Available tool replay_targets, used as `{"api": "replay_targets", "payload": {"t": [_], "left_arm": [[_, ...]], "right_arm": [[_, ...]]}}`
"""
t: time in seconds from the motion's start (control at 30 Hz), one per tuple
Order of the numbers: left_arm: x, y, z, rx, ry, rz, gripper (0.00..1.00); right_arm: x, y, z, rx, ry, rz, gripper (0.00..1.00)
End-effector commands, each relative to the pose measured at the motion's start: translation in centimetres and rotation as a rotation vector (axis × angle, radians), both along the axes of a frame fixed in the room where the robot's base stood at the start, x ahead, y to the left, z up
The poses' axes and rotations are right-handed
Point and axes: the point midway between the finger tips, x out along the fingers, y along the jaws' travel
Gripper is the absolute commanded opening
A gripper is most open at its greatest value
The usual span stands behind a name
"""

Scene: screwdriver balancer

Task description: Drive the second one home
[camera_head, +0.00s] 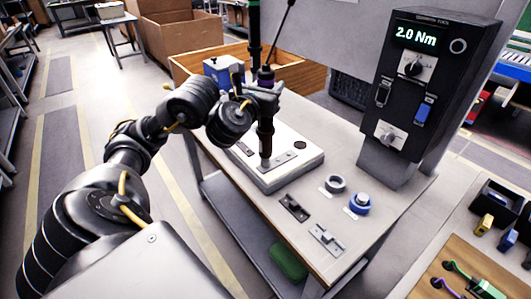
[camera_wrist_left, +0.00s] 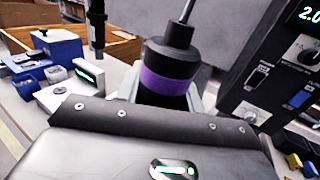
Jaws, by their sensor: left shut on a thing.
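My left gripper (camera_head: 264,98) is shut on a black screwdriver (camera_head: 266,138) hanging upright. In the left wrist view the screwdriver shows a purple band (camera_wrist_left: 168,82), with the gripper's fingers on either side. The lower end of the screwdriver stands over a grey metal strip (camera_head: 286,158) on a white block (camera_head: 308,167). It seems to reach the strip at its left part; whether it sits on a screw is hidden. Small dark spots show on the strip, too small to tell apart. The right gripper is not in view.
A black control box (camera_head: 436,75) reads 2.0 Nm on the table's right. A blue box (camera_head: 217,68) stands behind.

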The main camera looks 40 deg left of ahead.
Motion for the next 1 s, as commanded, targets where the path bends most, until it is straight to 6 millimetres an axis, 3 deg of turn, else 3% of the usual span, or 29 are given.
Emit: {"api": "replay_targets", "payload": {"t": [1.0], "left_arm": [[0.0,-0.1,-1.2,0.000,0.009,-0.004,0.00]], "right_arm": [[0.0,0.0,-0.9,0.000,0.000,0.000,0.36]]}}
